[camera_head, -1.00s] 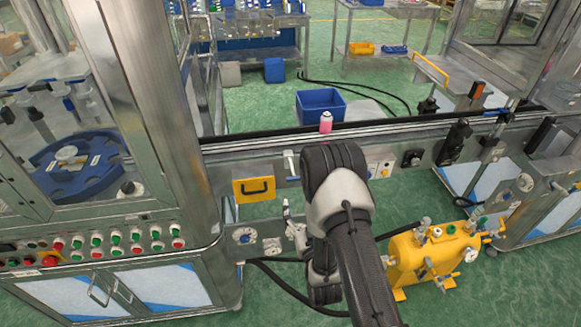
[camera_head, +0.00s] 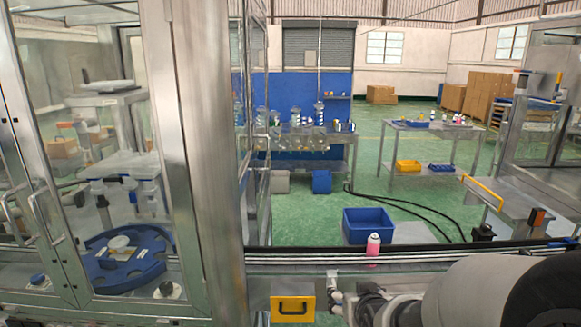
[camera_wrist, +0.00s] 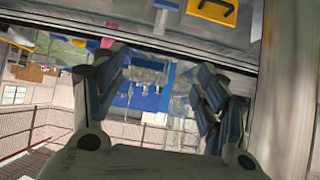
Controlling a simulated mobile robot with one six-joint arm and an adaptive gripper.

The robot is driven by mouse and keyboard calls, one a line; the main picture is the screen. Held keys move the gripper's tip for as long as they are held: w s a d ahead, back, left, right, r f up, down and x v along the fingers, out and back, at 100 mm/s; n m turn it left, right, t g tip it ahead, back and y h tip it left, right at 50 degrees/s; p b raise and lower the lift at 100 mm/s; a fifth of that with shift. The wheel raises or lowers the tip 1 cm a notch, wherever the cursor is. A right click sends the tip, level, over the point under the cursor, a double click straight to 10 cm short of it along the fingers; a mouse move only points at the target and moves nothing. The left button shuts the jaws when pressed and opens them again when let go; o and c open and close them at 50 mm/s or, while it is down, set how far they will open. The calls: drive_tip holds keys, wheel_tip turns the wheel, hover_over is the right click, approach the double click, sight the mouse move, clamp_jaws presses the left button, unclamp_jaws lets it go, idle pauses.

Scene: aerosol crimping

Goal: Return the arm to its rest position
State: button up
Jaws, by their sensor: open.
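My gripper (camera_wrist: 158,78) shows in the wrist view with its two fingers spread wide apart and nothing between them. In the head view my arm crosses the lower right corner, in front of the conveyor; the gripper cannot be made out there. A pink spray can with a pale top (camera_head: 373,245) stands upright on the conveyor (camera_head: 310,258), well apart from the arm. A small pink patch at the upper left of the wrist view may be the same can.
A glass-walled machine (camera_head: 195,150) with a blue rotary plate (camera_head: 125,258) fills the left. A yellow handled panel (camera_head: 293,305) is on the conveyor's front. A blue bin (camera_head: 368,225) is on the floor behind the conveyor. A table (camera_head: 425,135) stands further back.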

drive_tip(key=s+r+g, duration=0.3)
drive_tip(key=s, duration=1.1)
drive_tip(key=s+r+g, duration=0.3)
drive_tip(key=s, duration=1.1)
drive_tip(key=shift+s+r, duration=0.35)
